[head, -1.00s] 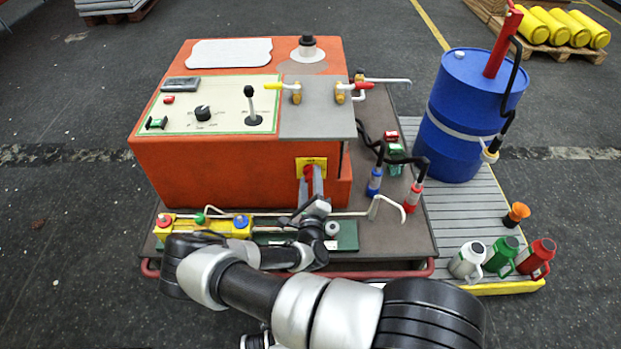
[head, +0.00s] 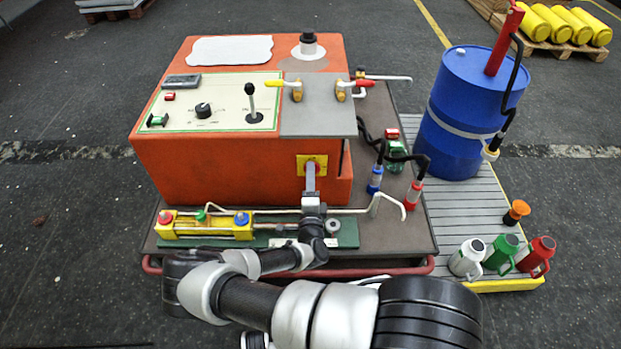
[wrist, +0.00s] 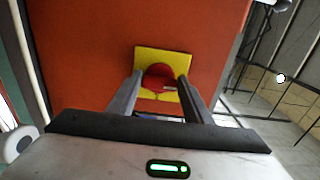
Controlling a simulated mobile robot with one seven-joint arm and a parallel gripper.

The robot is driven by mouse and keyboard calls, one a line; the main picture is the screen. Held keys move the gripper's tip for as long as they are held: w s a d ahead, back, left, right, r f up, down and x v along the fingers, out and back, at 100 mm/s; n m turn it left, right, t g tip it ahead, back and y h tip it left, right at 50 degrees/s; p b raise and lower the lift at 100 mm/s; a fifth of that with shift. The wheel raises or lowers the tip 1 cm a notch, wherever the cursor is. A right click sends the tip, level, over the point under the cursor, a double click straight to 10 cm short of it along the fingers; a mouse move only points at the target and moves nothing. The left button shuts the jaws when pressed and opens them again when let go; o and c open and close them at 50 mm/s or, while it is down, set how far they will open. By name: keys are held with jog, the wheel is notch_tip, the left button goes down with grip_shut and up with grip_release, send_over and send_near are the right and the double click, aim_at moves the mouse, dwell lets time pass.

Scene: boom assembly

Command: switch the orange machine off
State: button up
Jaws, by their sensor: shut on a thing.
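The orange machine (head: 220,165) stands on a dark wheeled platform. On its front face, at the lower right, is a yellow plate (wrist: 172,56) with a red rotary switch (wrist: 160,77); the yellow plate also shows in the head view (head: 302,160). My gripper (wrist: 158,88) reaches straight at the machine's front, and its two fingers are shut on the red switch, one on each side. In the head view my gripper (head: 311,178) hides most of the switch. A light mark shows on the switch's lower right in the wrist view.
A control panel (head: 222,113) with a lever tops the machine. A yellow valve block (head: 205,225) and a thin bent pipe (head: 350,211) lie in front, close to my wrist. A blue drum (head: 465,115) and several flasks (head: 503,248) stand at the right.

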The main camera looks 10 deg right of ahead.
jog(key=shift+d, duration=0.1)
dwell(0.3)
jog(key=o, duration=1.1)
jog(key=shift+c, duration=0.2)
jog(key=s+a+p, duration=0.1)
jog(key=s, duration=0.7)
jog(key=s+a+p, duration=0.1)
jog(key=s+a, duration=0.1)
jog(key=s, duration=0.7)
jog(key=shift+a, duration=0.25)
jog(key=shift+r, duration=0.1)
